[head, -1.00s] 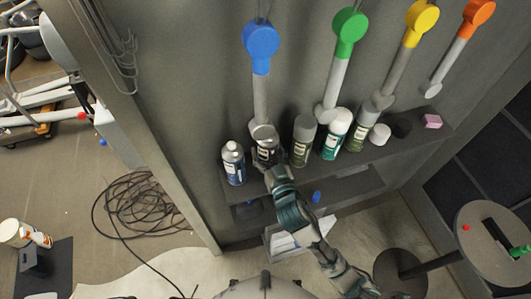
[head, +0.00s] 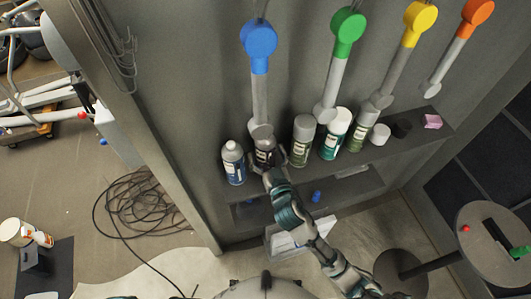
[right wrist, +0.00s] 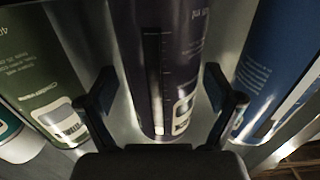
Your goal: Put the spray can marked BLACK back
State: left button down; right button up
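A dark spray can (head: 265,152) stands upright on the wall shelf, between a blue can (head: 233,162) and an olive-green can (head: 303,140). In the right wrist view the dark can (right wrist: 165,50) fills the middle, and its label is too small or blurred to read as BLACK. My right gripper (head: 269,163) reaches the dark can from the front. Its two fingers (right wrist: 165,100) are spread on either side of the can, with gaps beside it, so it looks open around the can. My left gripper is not in view.
A teal can (head: 336,134), another green can (head: 360,131), a white lid (head: 380,134), a dark lid (head: 401,128) and a pink block (head: 432,121) line the shelf to the right. Lamp-like arms with coloured heads hang above. A black cable coil (head: 135,205) lies on the floor.

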jog(key=shift+d+r, duration=0.1)
jog(key=b+v, duration=0.1)
jog(key=v, duration=1.1)
jog(key=shift+b, duration=0.3)
